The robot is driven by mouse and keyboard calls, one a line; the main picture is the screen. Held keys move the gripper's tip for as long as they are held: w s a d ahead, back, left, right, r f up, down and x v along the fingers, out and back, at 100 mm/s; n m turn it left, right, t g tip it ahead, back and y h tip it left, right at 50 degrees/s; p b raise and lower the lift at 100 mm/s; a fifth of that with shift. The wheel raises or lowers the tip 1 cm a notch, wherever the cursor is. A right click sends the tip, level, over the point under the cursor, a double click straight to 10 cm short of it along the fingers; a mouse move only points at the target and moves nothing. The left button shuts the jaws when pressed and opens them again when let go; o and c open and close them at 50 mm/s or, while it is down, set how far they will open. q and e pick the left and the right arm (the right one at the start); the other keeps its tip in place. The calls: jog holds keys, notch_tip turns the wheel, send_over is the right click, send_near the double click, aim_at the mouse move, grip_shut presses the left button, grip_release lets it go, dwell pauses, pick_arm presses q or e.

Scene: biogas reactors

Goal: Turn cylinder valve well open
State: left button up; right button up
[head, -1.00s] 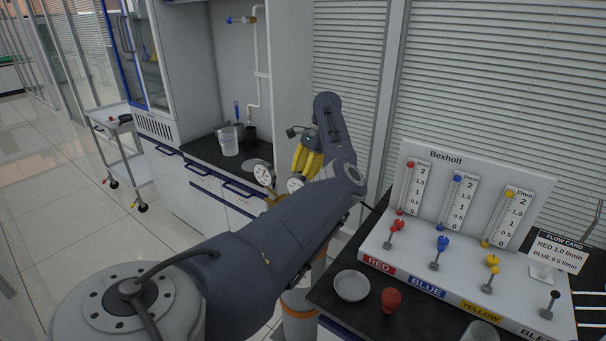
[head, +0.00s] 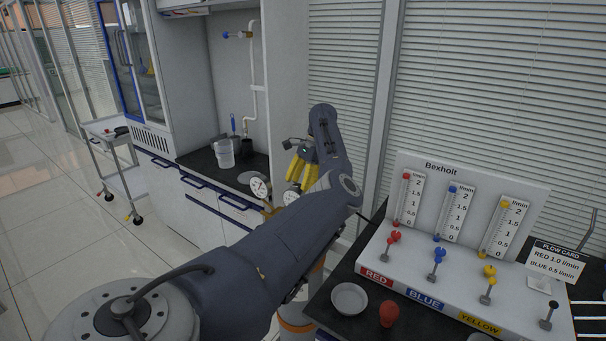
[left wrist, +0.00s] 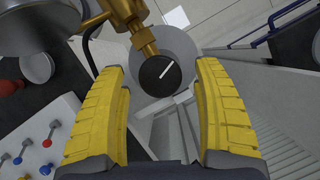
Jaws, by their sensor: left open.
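The cylinder valve's round black knob (left wrist: 159,75) with a white line shows in the left wrist view, between and just beyond my fingertips. Its brass body (left wrist: 132,20) runs up to the top edge. The grey cylinder (left wrist: 180,50) lies below the knob. My left gripper (left wrist: 163,75) has its yellow fingers apart on either side of the knob, with gaps to it. In the head view my left gripper (head: 296,176) points down behind my forearm, close to a dial gauge (head: 259,188) and a second gauge (head: 290,197). The knob is hidden there. My right gripper is not in view.
A flow panel (head: 440,255) with red, blue and yellow levers stands on the black bench at right. A white dish (head: 349,299) and a red bulb (head: 389,313) lie before it. A counter with a beaker (head: 225,153) stands behind the gauges.

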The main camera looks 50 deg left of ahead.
pick_arm(q)
jog(key=v, duration=1.1)
jog(key=shift+r, duration=0.25)
